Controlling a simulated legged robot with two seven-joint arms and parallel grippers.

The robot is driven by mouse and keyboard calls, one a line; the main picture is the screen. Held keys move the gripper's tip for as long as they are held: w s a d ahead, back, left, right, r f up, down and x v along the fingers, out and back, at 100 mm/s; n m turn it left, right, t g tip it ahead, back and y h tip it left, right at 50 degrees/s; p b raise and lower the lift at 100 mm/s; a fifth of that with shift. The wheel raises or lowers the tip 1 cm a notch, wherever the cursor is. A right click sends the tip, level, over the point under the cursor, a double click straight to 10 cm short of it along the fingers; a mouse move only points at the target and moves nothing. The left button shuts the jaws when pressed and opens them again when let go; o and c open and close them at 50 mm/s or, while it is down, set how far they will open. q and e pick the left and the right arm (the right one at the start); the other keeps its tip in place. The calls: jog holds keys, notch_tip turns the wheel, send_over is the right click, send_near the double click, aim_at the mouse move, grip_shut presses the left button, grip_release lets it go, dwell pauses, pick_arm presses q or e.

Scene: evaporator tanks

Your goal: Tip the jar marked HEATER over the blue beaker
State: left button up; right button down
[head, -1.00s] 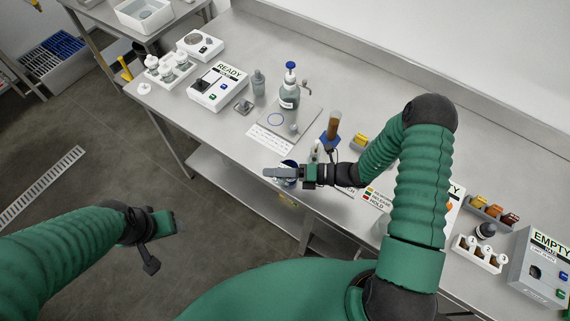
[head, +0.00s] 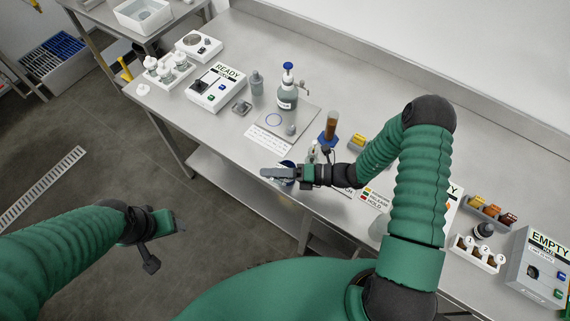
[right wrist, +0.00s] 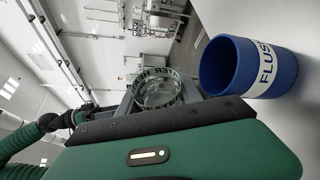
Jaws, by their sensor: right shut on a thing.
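My right gripper (head: 280,173) is shut at the front edge of the bench. In the right wrist view it (right wrist: 155,110) holds a clear glass jar (right wrist: 160,90) with a dark lettered band, partly readable as HEATER. The blue beaker (right wrist: 262,68), with a white FLUSH label, stands on the bench close by the jar, its open rim toward the jar. I cannot tell whether they touch or how far the jar tilts. In the head view the gripper mostly hides jar and beaker. My left gripper (head: 165,228) hangs off the bench; its jaws are unclear.
A READY box (head: 216,87), a blue-capped bottle (head: 287,92) and a brown-filled tube on a blue base (head: 329,128) stand behind. An EMPTY box (head: 541,268) and a white numbered rack (head: 477,252) are at right.

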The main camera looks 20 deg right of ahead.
jog(key=shift+r, duration=0.15)
jog(key=shift+a, duration=0.25)
jog(key=shift+m, duration=0.3)
dwell(0.3)
jog(key=shift+a+r+y+p, duration=0.2)
jog(key=shift+y+p, duration=0.1)
jog(key=shift+p, duration=0.05)
jog(key=shift+w+d+r+m+y+p, duration=0.15)
jog(key=shift+r+m+y+p, duration=0.2)
jog(key=shift+m, duration=0.65)
dwell(1.3)
jog(key=shift+w+d+r+m+y, duration=0.15)
jog(key=shift+r+m+y, duration=0.15)
jog(key=shift+m, duration=0.5)
dwell(1.5)
dwell(0.9)
jog(key=shift+f+n+t+h+p, duration=0.15)
jog(key=shift+f+n+h+p, duration=0.7)
jog(key=shift+n, duration=0.6)
jog(key=shift+f+n+t+h+p, duration=0.1)
jog(key=shift+f+n+h+p, duration=0.5)
jog(key=shift+n+p, duration=0.7)
jog(key=shift+f+n+t+h+p, duration=0.15)
jog(key=shift+f+n+h+p, duration=0.6)
jog(key=shift+n, duration=0.9)
